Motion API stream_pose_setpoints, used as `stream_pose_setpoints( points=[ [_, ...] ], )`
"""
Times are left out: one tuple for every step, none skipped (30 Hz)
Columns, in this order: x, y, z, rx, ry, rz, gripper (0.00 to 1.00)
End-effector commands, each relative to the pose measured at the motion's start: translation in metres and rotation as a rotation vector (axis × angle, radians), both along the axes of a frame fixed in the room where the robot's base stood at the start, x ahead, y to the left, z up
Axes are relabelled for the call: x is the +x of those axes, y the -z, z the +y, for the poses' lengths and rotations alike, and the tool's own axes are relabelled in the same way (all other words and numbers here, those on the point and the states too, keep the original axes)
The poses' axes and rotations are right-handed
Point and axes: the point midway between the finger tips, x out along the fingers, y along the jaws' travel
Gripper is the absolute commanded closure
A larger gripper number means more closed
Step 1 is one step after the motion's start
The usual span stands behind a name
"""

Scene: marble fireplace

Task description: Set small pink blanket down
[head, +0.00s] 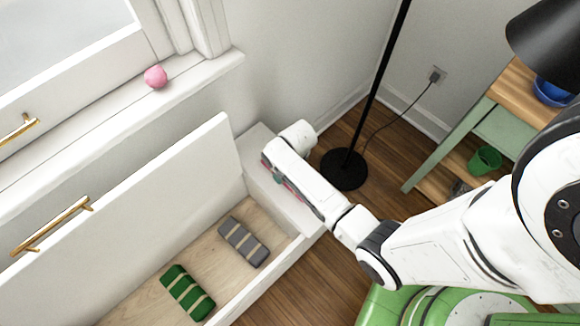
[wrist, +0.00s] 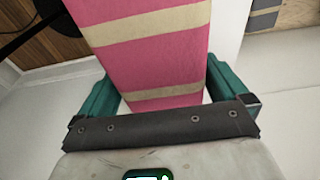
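The small pink blanket (wrist: 160,50) has tan stripes and fills the upper middle of the wrist view. My gripper (wrist: 163,95) has its teal fingers against the blanket's two sides and is shut on it. In the head view, my gripper (head: 279,178) is over the white ledge at the drawer's far end, and the arm hides nearly all of the blanket. I cannot tell whether the blanket touches the ledge.
The open drawer (head: 215,250) holds a green striped blanket (head: 188,293) and a grey one (head: 243,241), with bare wood around them. A black floor lamp (head: 345,170) stands just beyond my gripper. A pink object (head: 155,77) sits on the sill. A green-legged table (head: 450,140) is at right.

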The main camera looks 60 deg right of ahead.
Motion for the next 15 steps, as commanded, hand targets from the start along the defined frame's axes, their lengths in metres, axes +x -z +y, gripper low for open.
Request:
stream_pose_setpoints(
  points=[
    [0.000, 0.000, 0.000, 0.000, 0.000, 0.000, 0.00],
    [0.000, -0.001, 0.000, 0.000, 0.000, 0.000, 0.00],
    [0.000, -0.003, 0.000, 0.000, 0.000, -0.001, 0.00],
    [0.000, -0.005, 0.000, 0.000, 0.000, -0.001, 0.00],
    [0.000, -0.007, 0.000, 0.000, 0.000, -0.001, 0.00],
    [-0.001, -0.012, 0.000, 0.000, 0.000, -0.001, 0.00],
    [-0.001, -0.016, 0.000, -0.001, 0.000, -0.002, 0.00],
    [-0.002, -0.021, 0.001, -0.001, 0.000, -0.002, 0.00],
    [-0.002, -0.028, 0.001, -0.001, 0.000, -0.003, 0.00],
    [-0.004, -0.034, 0.001, -0.001, 0.000, -0.002, 0.00],
    [-0.005, -0.040, 0.002, -0.001, 0.000, -0.004, 0.00],
    [-0.006, -0.049, 0.002, -0.001, 0.000, -0.003, 0.00],
    [-0.007, -0.055, 0.002, -0.001, 0.000, -0.003, 0.00],
    [-0.008, -0.062, 0.002, -0.001, 0.000, -0.003, 0.00],
    [-0.009, -0.070, 0.003, -0.001, 0.000, -0.004, 0.00]
  ],
)
